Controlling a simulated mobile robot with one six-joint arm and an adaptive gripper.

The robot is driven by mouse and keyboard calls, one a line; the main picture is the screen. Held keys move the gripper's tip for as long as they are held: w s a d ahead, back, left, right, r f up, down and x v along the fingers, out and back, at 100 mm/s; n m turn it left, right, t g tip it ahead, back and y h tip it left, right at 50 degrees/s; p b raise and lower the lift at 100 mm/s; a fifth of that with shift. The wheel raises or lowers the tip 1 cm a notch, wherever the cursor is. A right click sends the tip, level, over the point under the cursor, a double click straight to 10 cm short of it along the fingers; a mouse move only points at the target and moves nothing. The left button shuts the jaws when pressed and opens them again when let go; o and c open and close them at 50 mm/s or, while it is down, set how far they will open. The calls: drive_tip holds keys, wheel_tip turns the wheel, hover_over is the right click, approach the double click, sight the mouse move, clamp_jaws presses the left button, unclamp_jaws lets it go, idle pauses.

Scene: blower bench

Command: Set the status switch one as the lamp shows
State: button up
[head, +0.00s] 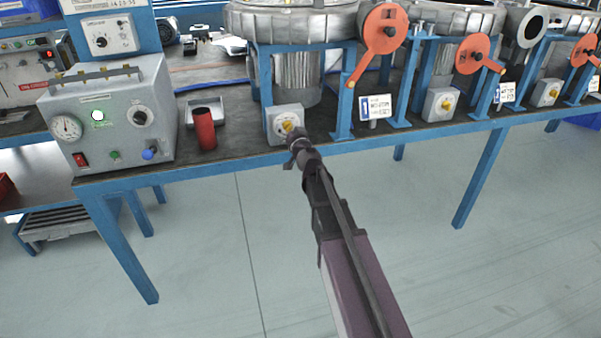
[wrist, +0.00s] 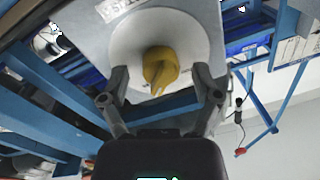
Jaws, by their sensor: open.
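The status switch is a grey box with a yellow knob (head: 287,126) on the bench's front edge, below the leftmost blower. In the wrist view the yellow knob (wrist: 160,66) sits on a round pale plate (wrist: 190,45). My gripper (head: 297,142) is right in front of this switch. In the wrist view my gripper (wrist: 160,90) is open, its fingers apart on either side below the knob and not touching it.
A red cylinder (head: 205,129) stands left of the switch, beside a small grey tray (head: 217,112). Orange levers (head: 381,38) hang above on blue frames. Similar switches (head: 440,104) and label cards (head: 376,107) line the bench to the right. The floor in front is clear.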

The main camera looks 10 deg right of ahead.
drive_tip(key=shift+n, duration=1.1)
drive_tip(key=shift+s+n, duration=0.2)
drive_tip(key=shift+n, duration=0.2)
drive_tip(key=s+d, duration=0.2)
drive_tip(key=s, duration=1.2)
drive_tip(key=s+a+r+n+g+y+p, duration=0.2)
drive_tip(key=a+g+y+p, duration=0.15)
drive_tip(key=a+p, duration=0.2)
drive_tip(key=s+a+r+n+g+y+p, duration=0.2)
drive_tip(key=a+g+p, duration=0.2)
drive_tip(key=p, duration=0.2)
drive_tip(key=s+d+m+g+h+p, duration=0.1)
drive_tip(key=s+d+g+h+p, duration=0.1)
drive_tip(key=s+g+p, duration=0.2)
drive_tip(key=s+d+r+m+g+h+p, duration=0.1)
drive_tip(key=s+d+g+h+p, duration=0.1)
drive_tip(key=s+g+p, duration=0.3)
drive_tip(key=shift+s+d+m+h+p, duration=0.25)
drive_tip(key=shift+s+h+p, duration=0.5)
drive_tip(key=shift+s+p, duration=0.75)
